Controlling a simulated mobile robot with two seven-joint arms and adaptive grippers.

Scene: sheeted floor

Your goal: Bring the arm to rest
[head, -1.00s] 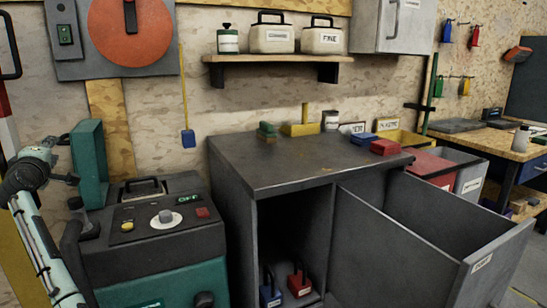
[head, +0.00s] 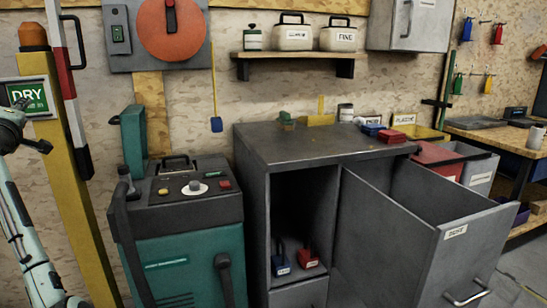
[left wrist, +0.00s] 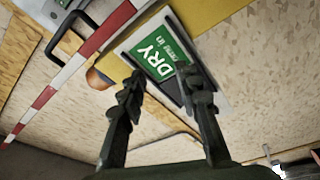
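My left arm (head: 28,240) rises along the left edge of the head view, its upper end partly cut off, beside the yellow post with the green DRY sign (head: 28,97). In the left wrist view my left gripper (left wrist: 162,88) has its two dark fingers spread apart with nothing between them. The DRY sign (left wrist: 158,50) shows just beyond the fingertips; I cannot tell whether they touch it. My right arm and right gripper are not in view.
A teal machine (head: 185,250) stands right of the post. A grey cabinet (head: 255,185) has a large drawer (head: 410,265) pulled out to the right. A red-and-white barrier pole (head: 66,80) stands by the post. A shelf (head: 300,54) holds several containers.

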